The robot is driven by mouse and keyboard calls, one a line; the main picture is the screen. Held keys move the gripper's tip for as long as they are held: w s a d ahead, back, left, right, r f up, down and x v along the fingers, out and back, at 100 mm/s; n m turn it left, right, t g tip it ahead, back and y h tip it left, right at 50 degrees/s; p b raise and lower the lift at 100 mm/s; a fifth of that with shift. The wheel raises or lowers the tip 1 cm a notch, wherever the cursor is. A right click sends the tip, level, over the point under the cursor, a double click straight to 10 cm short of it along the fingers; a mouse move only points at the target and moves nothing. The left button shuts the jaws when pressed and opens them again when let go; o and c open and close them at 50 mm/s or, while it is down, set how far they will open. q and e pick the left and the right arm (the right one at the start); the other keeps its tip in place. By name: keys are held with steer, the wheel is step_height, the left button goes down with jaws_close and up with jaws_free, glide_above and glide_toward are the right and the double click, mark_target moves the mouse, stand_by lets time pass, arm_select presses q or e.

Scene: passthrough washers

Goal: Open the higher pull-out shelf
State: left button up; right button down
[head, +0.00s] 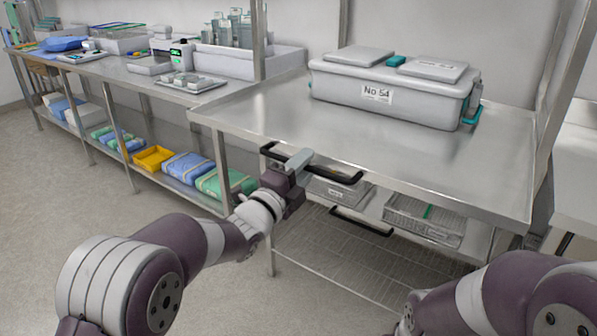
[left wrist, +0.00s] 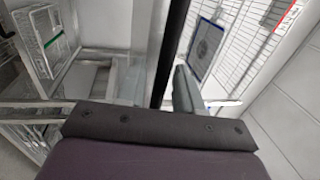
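The higher pull-out shelf (head: 262,118) is a bare steel surface that juts forward past its upright posts. A black bar handle (head: 342,177) runs along its front edge. My left gripper (head: 298,160) is at this handle, with a grey finger across the bar. In the left wrist view the black handle (left wrist: 172,45) passes close along one grey finger (left wrist: 185,90); the other finger is hard to make out. The gripper looks shut on the handle. A lower shelf with its own black handle (head: 361,222) sits beneath. My right gripper is not in view.
A grey lidded box labelled No 54 (head: 390,112) stands on the higher shelf. Wire baskets (head: 425,218) sit below. A steel bench (head: 130,78) with equipment and folded packs underneath is at left. The floor (head: 60,190) in front is clear.

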arm_select(q)
steer(key=v, duration=1.2)
steer(key=shift+s+a, duration=0.2)
